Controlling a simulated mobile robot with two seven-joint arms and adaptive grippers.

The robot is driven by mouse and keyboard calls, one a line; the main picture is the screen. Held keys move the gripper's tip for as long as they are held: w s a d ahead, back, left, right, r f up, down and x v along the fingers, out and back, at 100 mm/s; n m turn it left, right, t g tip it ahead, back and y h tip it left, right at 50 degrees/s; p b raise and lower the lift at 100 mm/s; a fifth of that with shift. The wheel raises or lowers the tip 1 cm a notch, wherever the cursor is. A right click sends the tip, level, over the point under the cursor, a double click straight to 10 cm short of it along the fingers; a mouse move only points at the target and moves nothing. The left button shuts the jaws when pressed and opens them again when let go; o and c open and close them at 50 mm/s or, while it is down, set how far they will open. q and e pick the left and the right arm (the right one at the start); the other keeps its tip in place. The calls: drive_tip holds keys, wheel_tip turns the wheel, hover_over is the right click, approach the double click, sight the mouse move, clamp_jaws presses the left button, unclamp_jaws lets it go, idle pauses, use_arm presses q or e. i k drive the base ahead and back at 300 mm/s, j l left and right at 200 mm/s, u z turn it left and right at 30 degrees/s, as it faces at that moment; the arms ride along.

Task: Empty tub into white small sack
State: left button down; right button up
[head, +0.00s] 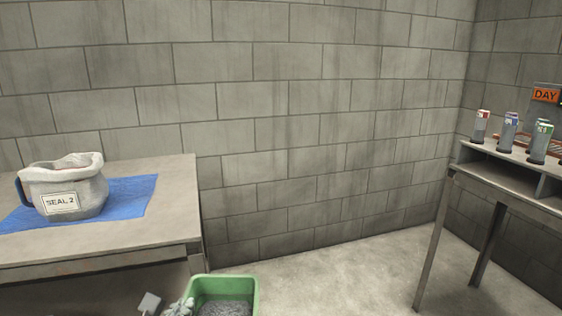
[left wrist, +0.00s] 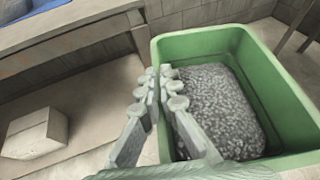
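The white small sack (head: 64,188), labelled "SEAL 2", stands upright with a rolled open top on the table at the left. The green tub (head: 254,284) is low at the bottom of the head view, right of the table. It also shows in the left wrist view (left wrist: 262,62), holding grey granular material (left wrist: 215,105). My left gripper (left wrist: 162,78) is at the tub's left wall, its fingers close together on either side of the rim, and seems shut on it. It shows partly in the head view (head: 181,306). My right gripper is out of view.
The sack is on a blue mat (head: 131,192) on the grey table (head: 178,178). A pale box (left wrist: 35,133) lies left of the tub. A shelf table (head: 500,163) with several cans stands at the right. Floor between the tables is clear.

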sight(74, 187)
drive_tip(key=i+l, duration=0.25)
drive_tip(key=l, duration=0.15)
drive_tip(key=i+l, duration=0.2)
drive_tip(key=l, duration=0.15)
drive_tip(key=i+l, duration=0.25)
drive_tip(key=l, duration=0.15)
drive_tip(key=u, duration=1.65)
